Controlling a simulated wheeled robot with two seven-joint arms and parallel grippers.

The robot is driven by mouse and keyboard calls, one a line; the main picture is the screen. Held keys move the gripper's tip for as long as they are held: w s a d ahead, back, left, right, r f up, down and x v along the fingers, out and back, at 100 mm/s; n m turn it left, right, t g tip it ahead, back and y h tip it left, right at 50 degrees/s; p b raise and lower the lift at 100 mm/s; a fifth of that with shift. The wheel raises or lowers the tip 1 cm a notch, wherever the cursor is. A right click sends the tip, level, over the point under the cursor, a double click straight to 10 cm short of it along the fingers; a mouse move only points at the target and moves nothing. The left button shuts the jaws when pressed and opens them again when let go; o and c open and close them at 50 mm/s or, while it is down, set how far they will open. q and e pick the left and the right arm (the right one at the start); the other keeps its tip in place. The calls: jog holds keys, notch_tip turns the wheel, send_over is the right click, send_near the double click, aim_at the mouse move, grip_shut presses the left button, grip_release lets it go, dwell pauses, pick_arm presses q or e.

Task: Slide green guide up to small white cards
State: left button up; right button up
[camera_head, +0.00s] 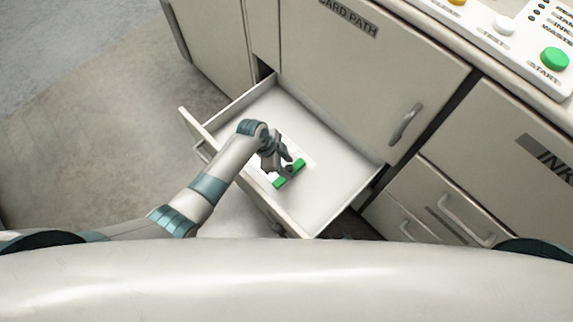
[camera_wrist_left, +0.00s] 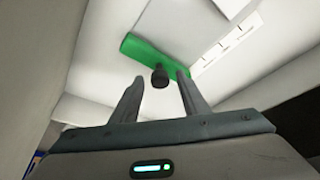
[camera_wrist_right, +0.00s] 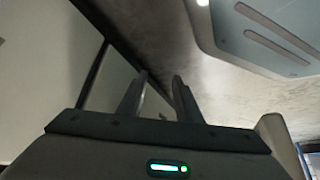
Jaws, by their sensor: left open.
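The green guide (camera_wrist_left: 145,52) is a bar with a dark knob (camera_wrist_left: 160,76), lying inside the open white drawer. In the head view its green ends (camera_head: 299,164) show on either side of my left gripper (camera_head: 289,170). In the left wrist view my left gripper (camera_wrist_left: 158,82) is open, with a finger on each side of the knob; I cannot tell if they touch it. My right gripper (camera_wrist_right: 160,82) is open and empty, away from the drawer.
The drawer (camera_head: 335,190) has raised walls around the guide. A printed white strip (camera_wrist_left: 222,52) lies beside the bar. A cabinet door (camera_head: 370,70) with a handle stands behind the drawer. A button panel (camera_head: 505,30) is at upper right.

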pick_arm(q)
jog(key=shift+c, duration=0.6)
